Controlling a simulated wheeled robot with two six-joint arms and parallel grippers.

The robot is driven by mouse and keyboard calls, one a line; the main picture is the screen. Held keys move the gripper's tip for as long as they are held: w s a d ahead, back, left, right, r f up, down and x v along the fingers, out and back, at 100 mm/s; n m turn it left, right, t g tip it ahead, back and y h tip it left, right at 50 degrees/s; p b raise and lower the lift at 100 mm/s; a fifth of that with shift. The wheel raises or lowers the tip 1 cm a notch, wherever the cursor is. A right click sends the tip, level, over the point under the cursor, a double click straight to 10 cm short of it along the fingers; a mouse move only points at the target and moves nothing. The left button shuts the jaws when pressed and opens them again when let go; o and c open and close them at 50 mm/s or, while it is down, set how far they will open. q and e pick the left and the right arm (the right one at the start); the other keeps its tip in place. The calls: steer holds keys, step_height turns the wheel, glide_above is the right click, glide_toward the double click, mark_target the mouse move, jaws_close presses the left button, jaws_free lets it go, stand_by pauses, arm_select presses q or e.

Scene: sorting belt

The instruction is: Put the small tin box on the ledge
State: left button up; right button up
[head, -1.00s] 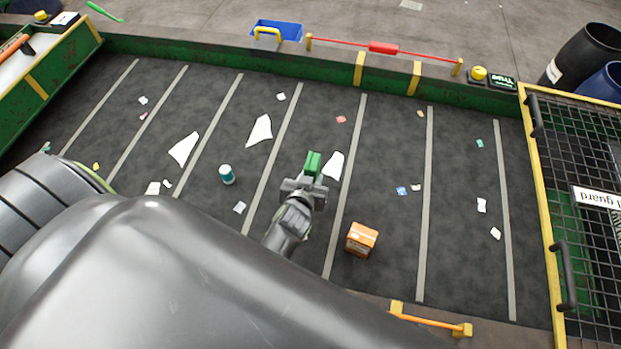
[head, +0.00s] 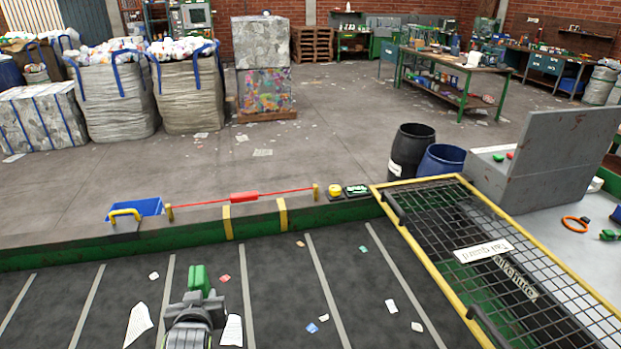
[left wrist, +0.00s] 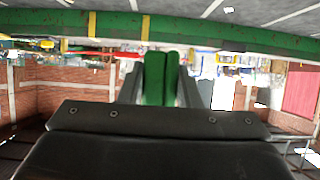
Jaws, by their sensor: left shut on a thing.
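My left gripper (head: 197,300) is shut on a small green box, which I take to be the tin box (head: 199,279). The box stands up from the jaws, above the dark belt. In the left wrist view the green box (left wrist: 161,78) sits between the fingers (left wrist: 160,88), with a line down its middle. The ledge (head: 185,226) is the grey top of the green belt wall, beyond the gripper. The box is apart from it in the head view. My right gripper is not in view.
A blue bin (head: 135,209), a red bar (head: 244,197) and a yellow button (head: 335,190) are along the ledge. Yellow stripes (head: 227,222) mark the wall. A yellow-framed mesh guard (head: 470,235) is at right. Paper scraps (head: 138,323) lie on the belt.

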mark_target(204, 278)
arm_select(q)
steer(key=shift+m+h, duration=0.4)
steer(key=r+b, duration=0.1)
steer(key=r, duration=0.1)
steer(key=w+d+r+b, duration=0.1)
steer(key=r, duration=0.1)
steer(key=r+b, duration=0.1)
steer(key=r, duration=0.1)
steer(key=shift+w+d+r, duration=0.15)
steer(key=shift+w+r, duration=0.05)
steer(key=s+d+r+m+h+b, duration=0.2)
steer(key=s+r+b, duration=0.2)
steer(key=r, duration=0.3)
steer(key=shift+d+b, duration=0.35)
steer(key=shift+b, duration=0.15)
